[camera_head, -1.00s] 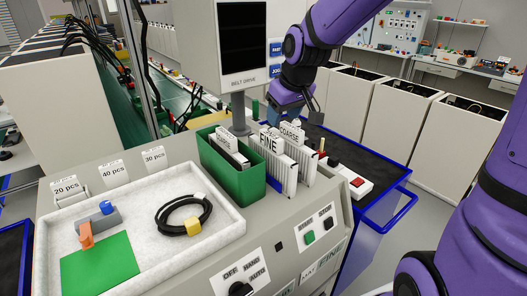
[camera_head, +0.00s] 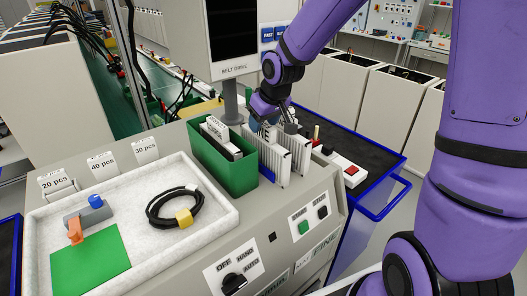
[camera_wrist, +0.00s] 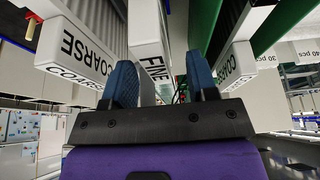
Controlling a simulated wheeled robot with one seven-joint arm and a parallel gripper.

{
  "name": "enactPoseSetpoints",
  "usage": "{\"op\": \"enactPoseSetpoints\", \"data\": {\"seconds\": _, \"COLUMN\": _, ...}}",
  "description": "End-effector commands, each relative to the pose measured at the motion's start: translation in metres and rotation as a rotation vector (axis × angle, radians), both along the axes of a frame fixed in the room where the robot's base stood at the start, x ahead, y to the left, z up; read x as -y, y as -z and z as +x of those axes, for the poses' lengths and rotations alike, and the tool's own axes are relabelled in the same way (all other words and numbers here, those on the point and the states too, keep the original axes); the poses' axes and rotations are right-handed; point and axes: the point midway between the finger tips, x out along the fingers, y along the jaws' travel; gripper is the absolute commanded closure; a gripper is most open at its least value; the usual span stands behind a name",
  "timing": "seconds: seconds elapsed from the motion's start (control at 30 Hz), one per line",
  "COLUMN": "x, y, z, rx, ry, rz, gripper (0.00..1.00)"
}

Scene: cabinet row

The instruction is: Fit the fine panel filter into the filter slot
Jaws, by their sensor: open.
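The fine panel filter (camera_head: 268,158) is a white pleated panel standing upright on the machine top, just right of the green bin. Its FINE label (camera_wrist: 153,62) shows in the wrist view. A coarse panel filter (camera_head: 299,153) stands to its right. I cannot clearly make out the filter slot.
The green bin (camera_head: 238,178) holds another coarse filter (camera_head: 218,130), close on the left. A white tray (camera_head: 135,185) with a cable and small parts lies further left. A white box with a red button (camera_head: 351,171) is at right. The display post (camera_head: 232,100) stands behind.

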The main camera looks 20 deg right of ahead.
Motion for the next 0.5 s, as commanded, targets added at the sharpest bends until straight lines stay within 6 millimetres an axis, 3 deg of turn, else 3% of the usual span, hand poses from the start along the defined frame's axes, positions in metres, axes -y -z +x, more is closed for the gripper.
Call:
{"op": "enactPoseSetpoints", "data": {"seconds": 0.2, "x": 0.000, "y": 0.026, "z": 0.008, "rx": -0.002, "ry": 0.000, "rz": 0.000, "gripper": 0.47}}
{"op": "enactPoseSetpoints", "data": {"seconds": 0.5, "x": -0.001, "y": 0.033, "z": 0.011, "rx": 0.000, "ry": 0.001, "rz": -0.001, "gripper": 0.47}}
